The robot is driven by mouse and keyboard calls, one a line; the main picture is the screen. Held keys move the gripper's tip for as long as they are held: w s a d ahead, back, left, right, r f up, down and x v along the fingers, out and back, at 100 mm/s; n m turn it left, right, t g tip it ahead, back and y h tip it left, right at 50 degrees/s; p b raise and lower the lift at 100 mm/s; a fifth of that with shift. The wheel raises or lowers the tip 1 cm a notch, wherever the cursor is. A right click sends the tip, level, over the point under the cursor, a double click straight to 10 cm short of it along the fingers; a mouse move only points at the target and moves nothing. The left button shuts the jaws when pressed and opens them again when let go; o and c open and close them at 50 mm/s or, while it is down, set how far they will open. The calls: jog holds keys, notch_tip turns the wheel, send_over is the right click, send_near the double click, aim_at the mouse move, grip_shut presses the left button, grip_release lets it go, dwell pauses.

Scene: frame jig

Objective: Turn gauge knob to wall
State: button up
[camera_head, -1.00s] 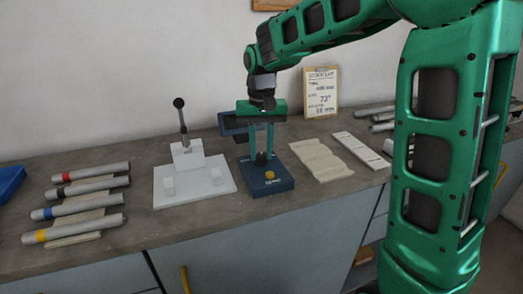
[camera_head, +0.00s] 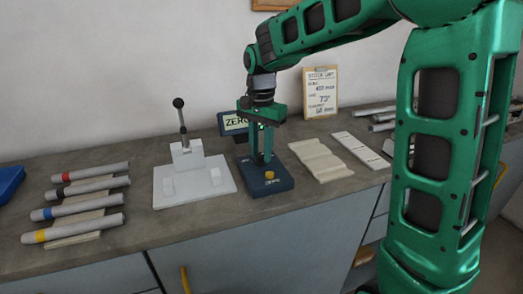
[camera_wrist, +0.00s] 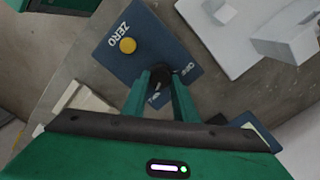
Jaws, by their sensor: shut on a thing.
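The gauge is a dark blue box (camera_head: 275,184) on the bench with a yellow button beside the word ZERO; it also shows in the wrist view (camera_wrist: 112,48). Its black knob (camera_wrist: 161,73) stands up from the box's top, partly hidden by the fingers. OFF is printed beside it, with a white mark on the other side. My green gripper (camera_head: 262,158) points down over the box with its fingers shut on the knob, as the wrist view also shows (camera_wrist: 160,82). A small display (camera_head: 233,123) behind the gauge reads ZERO. The wall (camera_head: 130,60) is behind the bench.
A white jig with an upright lever (camera_head: 195,179) stands just left of the gauge. Several banded tubes (camera_head: 80,205) lie further left. A pale ridged piece (camera_head: 321,160) lies to the right. A clipboard (camera_head: 321,92) leans on the wall.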

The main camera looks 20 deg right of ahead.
aim_at(260, 154)
jog(key=shift+w+a+r, duration=0.1)
jog(key=shift+w, duration=0.1)
jog(key=o, duration=1)
jog(key=shift+s, duration=0.1)
notch_tip(260, 154, up, 11)
jog(key=shift+f, duration=0.2)
